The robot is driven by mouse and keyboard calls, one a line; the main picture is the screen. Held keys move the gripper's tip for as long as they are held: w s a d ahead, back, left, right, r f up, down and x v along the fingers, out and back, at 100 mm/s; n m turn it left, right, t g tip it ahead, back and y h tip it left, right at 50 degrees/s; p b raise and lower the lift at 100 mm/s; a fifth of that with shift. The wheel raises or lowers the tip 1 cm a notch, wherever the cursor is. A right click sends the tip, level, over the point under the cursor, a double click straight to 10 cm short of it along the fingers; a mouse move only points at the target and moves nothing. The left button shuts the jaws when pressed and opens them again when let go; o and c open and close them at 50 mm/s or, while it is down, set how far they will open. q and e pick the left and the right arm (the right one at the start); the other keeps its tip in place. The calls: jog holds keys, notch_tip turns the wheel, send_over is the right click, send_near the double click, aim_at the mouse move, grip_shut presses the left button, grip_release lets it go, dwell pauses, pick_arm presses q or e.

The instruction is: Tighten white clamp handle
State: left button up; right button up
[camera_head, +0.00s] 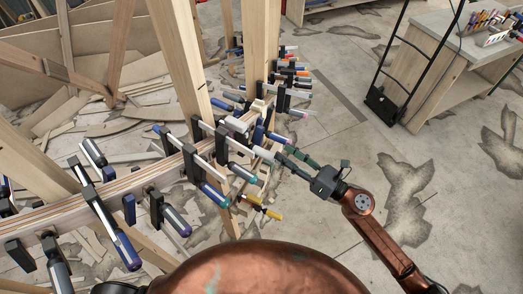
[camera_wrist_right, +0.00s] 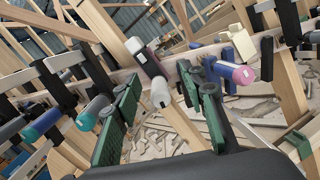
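Several bar clamps sit along the curved laminated wooden stringer (camera_head: 120,183). A white clamp handle (camera_head: 236,124) shows at the middle of the row in the head view. Another pale handle end (camera_head: 264,153) points at my right gripper (camera_head: 289,161). In the right wrist view, my right gripper (camera_wrist_right: 160,112) is open, its green-padded fingers spread. My left gripper is not in view.
Wooden posts (camera_head: 180,65) rise behind the clamps. Neighbouring clamps with blue, teal and purple handles (camera_head: 215,194) crowd close to the gripper. A workbench (camera_head: 450,70) and a black cart frame (camera_head: 385,105) stand at the right. The floor right of my arm is clear.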

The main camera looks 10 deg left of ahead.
aim_at(263, 153)
jog(key=a+n, duration=0.1)
jog(key=a, duration=0.1)
jog(key=w+a+f+n+g+p, duration=0.1)
jog(key=a, duration=0.2)
jog(key=a+f+n+g+p, duration=0.1)
jog(key=a, duration=0.2)
jog(key=shift+w+f, duration=0.25)
jog(key=shift+w, duration=0.1)
jog(key=shift+w+a+f, duration=0.1)
jog(key=shift+w+a, duration=0.05)
jog(key=shift+a, duration=0.2)
grip_shut()
